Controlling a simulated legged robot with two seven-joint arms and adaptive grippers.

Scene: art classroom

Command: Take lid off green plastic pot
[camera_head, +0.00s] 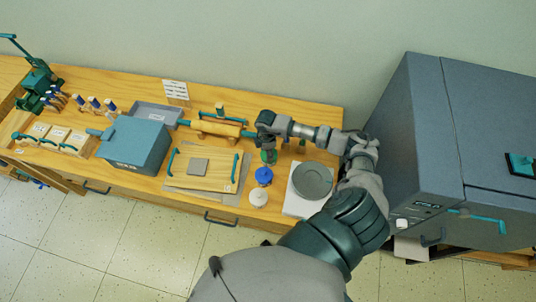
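The green pot (268,156) stands on the wooden bench, at the back of a short row of small pots. It is small in the picture and partly covered by my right gripper, so I cannot tell lid from body. My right arm reaches in from the lower right, and my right gripper (267,137) points down directly over the green pot. I cannot tell whether its fingers touch the pot or are open or shut. My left gripper is not in view.
A blue pot (263,176) and a white pot (258,197) stand just in front of the green one. A grey disc (312,180) on a white base is to the right, a wooden board (222,180) to the left. A large grey cabinet (415,130) bounds the right side.

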